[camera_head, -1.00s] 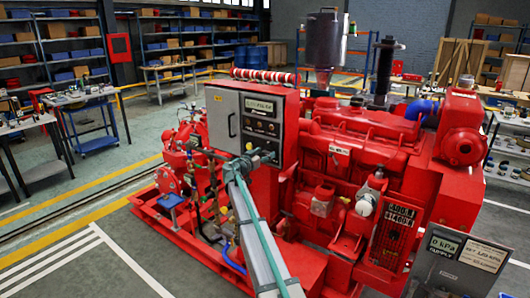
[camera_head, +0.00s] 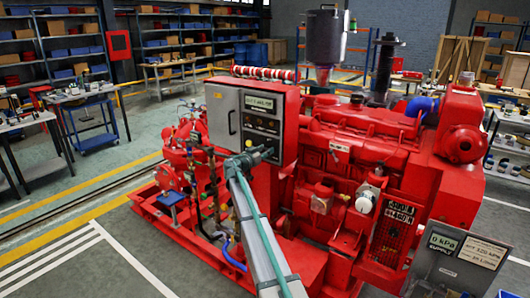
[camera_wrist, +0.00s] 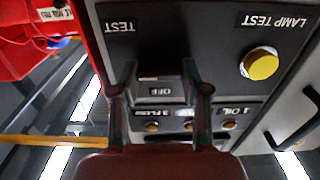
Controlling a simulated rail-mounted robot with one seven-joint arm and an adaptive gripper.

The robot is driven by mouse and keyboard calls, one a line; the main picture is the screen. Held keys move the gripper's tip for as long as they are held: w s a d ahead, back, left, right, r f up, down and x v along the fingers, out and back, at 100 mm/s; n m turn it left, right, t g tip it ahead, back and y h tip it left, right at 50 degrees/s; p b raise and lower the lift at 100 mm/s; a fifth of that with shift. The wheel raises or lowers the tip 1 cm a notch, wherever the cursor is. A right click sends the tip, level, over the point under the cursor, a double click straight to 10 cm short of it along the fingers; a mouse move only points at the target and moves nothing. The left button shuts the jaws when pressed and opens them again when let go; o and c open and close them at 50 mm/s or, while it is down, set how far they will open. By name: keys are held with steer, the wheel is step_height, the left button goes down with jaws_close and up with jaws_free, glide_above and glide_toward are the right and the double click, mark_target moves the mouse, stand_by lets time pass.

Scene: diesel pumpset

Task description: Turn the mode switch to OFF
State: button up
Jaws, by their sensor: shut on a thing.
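The grey control panel (camera_head: 247,122) is on the front of the red pumpset, with a small display at its top. My gripper (camera_head: 262,157) is at the panel's lower edge in the head view, and it hides what is there. In the wrist view the panel appears upside down. The two fingers of my gripper (camera_wrist: 160,80) stand on either side of a dark piece on the panel, apparently the mode switch (camera_wrist: 160,79). An OFF label (camera_wrist: 160,91) shows between the fingers. The switch's pointing direction cannot be made out.
A yellow lamp-test button (camera_wrist: 260,63) is right of the fingers in the wrist view, and a TEST label (camera_wrist: 120,26) is at upper left. Small indicators (camera_wrist: 228,125) lie close beside the fingers. The red engine (camera_head: 360,150) fills the space right of the panel.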

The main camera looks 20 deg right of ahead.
steer(key=shift+f, duration=0.15)
steer(key=n+b, duration=0.4)
steer(key=n, duration=0.4)
steer(key=n+b, duration=0.4)
steer(key=n, duration=0.4)
steer(key=shift+w+a+f+n+b, duration=0.1)
steer(key=shift+w+a+n+b, duration=0.1)
steer(key=shift+n+b, duration=0.15)
steer(key=shift+n, duration=0.35)
steer(key=o, duration=1.1)
steer(key=shift+o, duration=0.2)
